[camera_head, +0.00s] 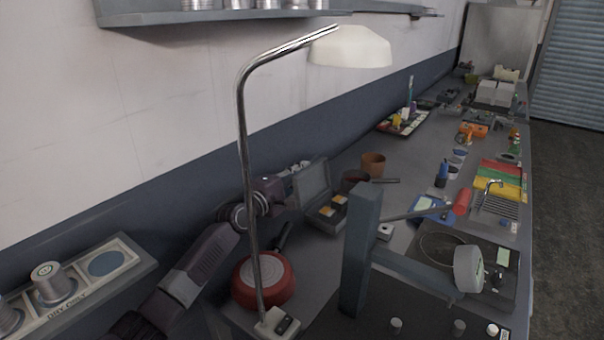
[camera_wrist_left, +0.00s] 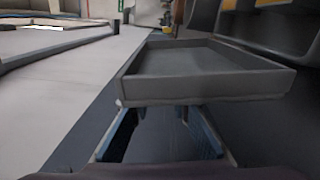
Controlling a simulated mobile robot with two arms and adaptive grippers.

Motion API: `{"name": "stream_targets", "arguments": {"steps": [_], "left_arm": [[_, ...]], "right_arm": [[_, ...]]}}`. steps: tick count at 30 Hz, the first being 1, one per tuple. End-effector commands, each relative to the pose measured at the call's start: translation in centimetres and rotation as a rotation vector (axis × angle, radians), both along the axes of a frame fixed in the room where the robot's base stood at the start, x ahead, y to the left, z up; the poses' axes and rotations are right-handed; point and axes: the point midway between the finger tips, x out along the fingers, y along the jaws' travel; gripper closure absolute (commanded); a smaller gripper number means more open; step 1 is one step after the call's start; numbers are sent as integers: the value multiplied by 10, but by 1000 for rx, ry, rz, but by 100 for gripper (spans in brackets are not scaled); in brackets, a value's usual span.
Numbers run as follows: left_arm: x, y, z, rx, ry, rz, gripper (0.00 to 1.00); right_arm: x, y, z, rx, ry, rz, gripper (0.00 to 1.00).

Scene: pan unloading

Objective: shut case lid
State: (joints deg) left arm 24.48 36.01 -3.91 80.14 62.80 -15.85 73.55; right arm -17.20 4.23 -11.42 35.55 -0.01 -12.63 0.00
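The grey case stands open on the bench, left of centre in the head view. Its lid (camera_head: 313,184) is tilted up at the back, and its base (camera_head: 325,219) holds orange-yellow pieces. My left gripper (camera_head: 288,200) is just left of the lid, its fingers hard to make out there. In the left wrist view, the lid (camera_wrist_left: 200,75) is a shallow grey tray shape in front of the open, empty left gripper (camera_wrist_left: 162,125). The finger tips are close to its lower edge; contact cannot be told. The right gripper is out of view.
A lamp (camera_head: 248,170) with a thin pole and a red pan (camera_head: 264,284) stand before my left arm. A brown pot (camera_head: 373,165) stands right of the case. A grey-blue upright post (camera_head: 358,250) rises in front. The wall runs close behind.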

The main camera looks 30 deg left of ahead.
Motion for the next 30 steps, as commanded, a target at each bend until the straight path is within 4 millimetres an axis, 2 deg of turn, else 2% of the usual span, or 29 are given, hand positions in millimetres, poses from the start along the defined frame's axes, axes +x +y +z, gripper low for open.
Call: {"name": "stream_targets", "arguments": {"steps": [3,17,30], "left_arm": [[0,0,-1,0,1,0,100],[0,-3,2,27,0,-1,100],[-2,-26,15,304,-20,-2,100]], "right_arm": [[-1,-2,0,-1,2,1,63],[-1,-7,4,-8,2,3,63],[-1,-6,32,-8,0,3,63]]}}
